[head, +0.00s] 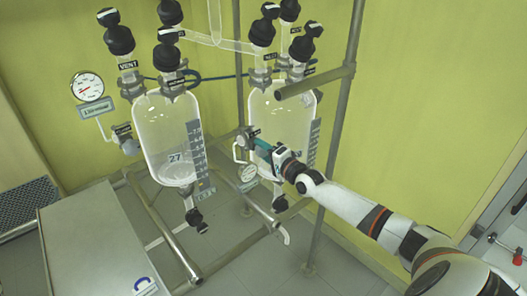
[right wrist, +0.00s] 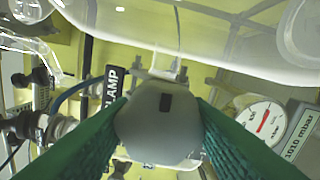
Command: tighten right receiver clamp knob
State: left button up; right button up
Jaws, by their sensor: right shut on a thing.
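The right glass receiver (head: 284,120) stands on the metal frame, with black-capped fittings on top. My right gripper (head: 262,149) reaches in from the right in front of this vessel. In the right wrist view its two green fingers are shut on a rounded grey clamp knob (right wrist: 158,122), one finger on each side. The knob has a small dark rectangular mark on its face. A black label reading "CLAMP" (right wrist: 111,86) is just left of the knob. In the head view the knob is mostly hidden by the gripper. My left gripper is not in view.
A left glass receiver (head: 167,140) with a blue-grey scale stands beside the right one. A dial gauge (right wrist: 262,122) with a mbar display is close to the right finger. Metal frame poles (head: 341,130) stand right of the vessels. A grey bench (head: 95,240) is at lower left.

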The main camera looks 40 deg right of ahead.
jog(key=o, duration=1)
jog(key=shift+s, duration=0.1)
jog(key=s+d+b, duration=0.1)
jog(key=s, duration=1.1)
jog(key=shift+w+f, duration=0.1)
